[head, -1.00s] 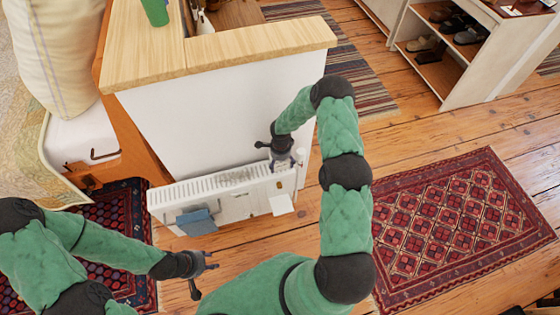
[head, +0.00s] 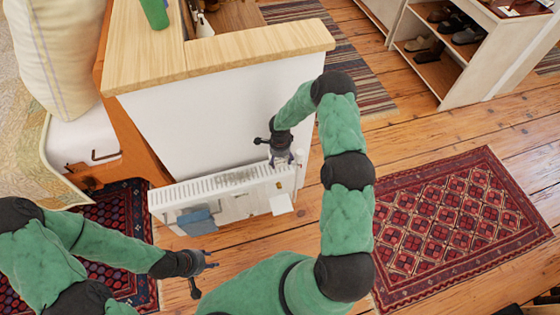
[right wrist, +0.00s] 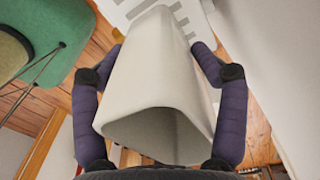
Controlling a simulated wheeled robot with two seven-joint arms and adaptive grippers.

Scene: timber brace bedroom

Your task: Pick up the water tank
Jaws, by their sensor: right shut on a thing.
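The water tank (right wrist: 155,85) is a pale grey-white hollow vessel with an open end facing the right wrist camera. It fills the middle of that view, between the two purple fingers of my right gripper (right wrist: 158,58), which is shut on it. In the head view my right gripper (head: 281,160) points down at the right end of the white radiator (head: 235,190), and its hand mostly hides the tank. I cannot tell whether the tank touches the radiator. My left gripper (head: 208,274) is open and empty, low in front of the radiator.
A blue cloth (head: 196,221) and a small white piece (head: 281,204) are on the radiator's front. A white cabinet with a wooden top (head: 230,45) stands behind it. A patterned red rug (head: 455,230) lies on the right, with bare floor around it. A bed (head: 30,150) is on the left.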

